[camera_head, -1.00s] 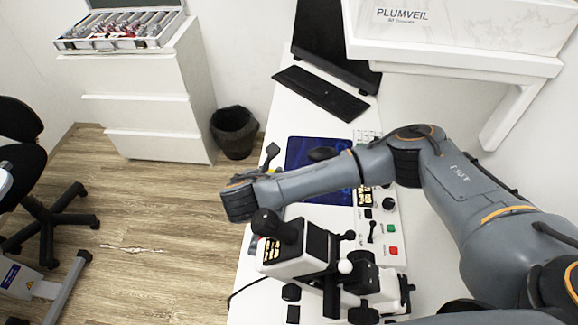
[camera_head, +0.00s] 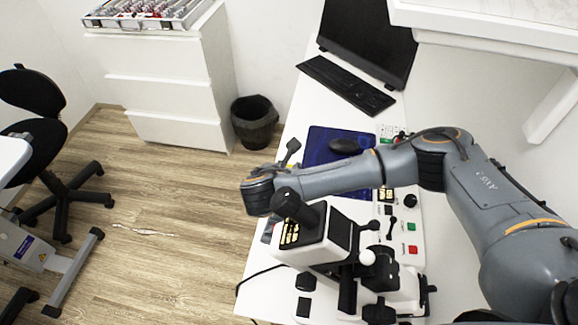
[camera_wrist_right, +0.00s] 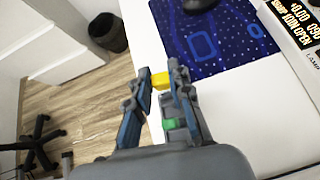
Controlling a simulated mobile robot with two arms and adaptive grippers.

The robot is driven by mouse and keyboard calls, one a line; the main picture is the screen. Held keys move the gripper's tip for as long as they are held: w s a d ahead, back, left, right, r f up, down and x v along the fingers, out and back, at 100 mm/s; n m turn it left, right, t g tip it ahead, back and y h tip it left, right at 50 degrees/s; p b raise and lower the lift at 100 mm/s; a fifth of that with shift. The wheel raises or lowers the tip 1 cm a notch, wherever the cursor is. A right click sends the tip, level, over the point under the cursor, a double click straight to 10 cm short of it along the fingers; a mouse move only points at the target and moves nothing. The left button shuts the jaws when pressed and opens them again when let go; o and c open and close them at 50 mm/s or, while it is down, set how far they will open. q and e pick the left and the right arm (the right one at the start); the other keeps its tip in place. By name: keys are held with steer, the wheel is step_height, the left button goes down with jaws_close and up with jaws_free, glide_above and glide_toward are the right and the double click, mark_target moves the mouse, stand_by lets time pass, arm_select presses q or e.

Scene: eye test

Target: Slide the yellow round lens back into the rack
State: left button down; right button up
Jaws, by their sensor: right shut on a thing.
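My right gripper (camera_wrist_right: 162,80) is shut on the yellow lens (camera_wrist_right: 160,79) in the right wrist view. Only a small yellow piece shows between the fingertips, so its round outline cannot be made out. In the head view the right gripper (camera_head: 284,161) is beyond the wrist, near the desk's left edge, largely hidden by my own arm. An open case (camera_head: 135,24) with rows of small lens-like pieces, which looks like the rack, sits on the white cabinet at the upper left, far from the gripper and cut off by the picture's top. My left gripper is not in view.
A black-and-white instrument (camera_head: 325,240) stands on the desk just in front of my right wrist. A blue mat (camera_head: 322,152) with a mouse, a keyboard (camera_head: 345,85) and a monitor lie beyond. A bin (camera_head: 254,122) and a chair (camera_head: 40,130) stand on the floor, with clear floor between.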

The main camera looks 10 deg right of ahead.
steer(key=shift+f+b, duration=0.5)
steer(key=shift+f, duration=0.15)
steer(key=shift+p, duration=0.45)
steer(key=shift+f, duration=0.3)
stand_by(0.6)
steer(key=shift+p, duration=0.65)
steer(key=shift+f, duration=0.7)
stand_by(0.7)
steer(key=shift+p, duration=0.3)
stand_by(0.6)
steer(key=shift+f, duration=0.7)
stand_by(0.4)
